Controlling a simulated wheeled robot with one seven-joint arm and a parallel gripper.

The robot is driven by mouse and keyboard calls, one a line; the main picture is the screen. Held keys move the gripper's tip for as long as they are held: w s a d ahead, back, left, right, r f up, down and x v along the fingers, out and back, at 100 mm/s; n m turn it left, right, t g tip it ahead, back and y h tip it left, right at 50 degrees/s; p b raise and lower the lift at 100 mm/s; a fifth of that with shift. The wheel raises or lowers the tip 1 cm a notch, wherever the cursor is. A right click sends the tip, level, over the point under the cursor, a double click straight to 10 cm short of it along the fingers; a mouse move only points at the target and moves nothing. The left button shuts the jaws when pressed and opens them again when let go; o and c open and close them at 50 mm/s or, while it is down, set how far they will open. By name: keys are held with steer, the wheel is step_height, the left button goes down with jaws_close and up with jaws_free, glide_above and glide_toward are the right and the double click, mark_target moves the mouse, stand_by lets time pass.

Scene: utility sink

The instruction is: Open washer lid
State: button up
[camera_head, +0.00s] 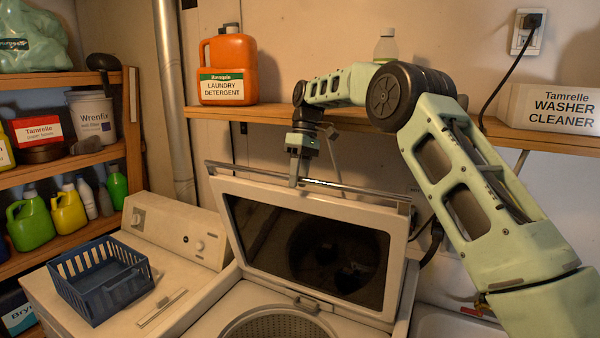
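The washer lid (231,235) stands raised and tilted slightly back, with its dark glass window facing me. Below it, the washer (222,312) shows its open top and the perforated rim of its drum. My gripper (294,182) points down just behind or at the lid's top edge, left of the lid's middle. Its fingertips are partly hidden by that edge. I cannot tell whether they touch the lid or how far apart they are.
A shelf (270,113) runs behind my arm, with an orange detergent jug (228,70), a clear bottle (386,46) and a washer cleaner box (553,108). A blue basket (100,280) sits on the machine at left. Shelves of bottles stand further left.

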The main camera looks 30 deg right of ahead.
steer(key=v, duration=0.7)
steer(key=shift+r, duration=0.1)
stand_by(0.6)
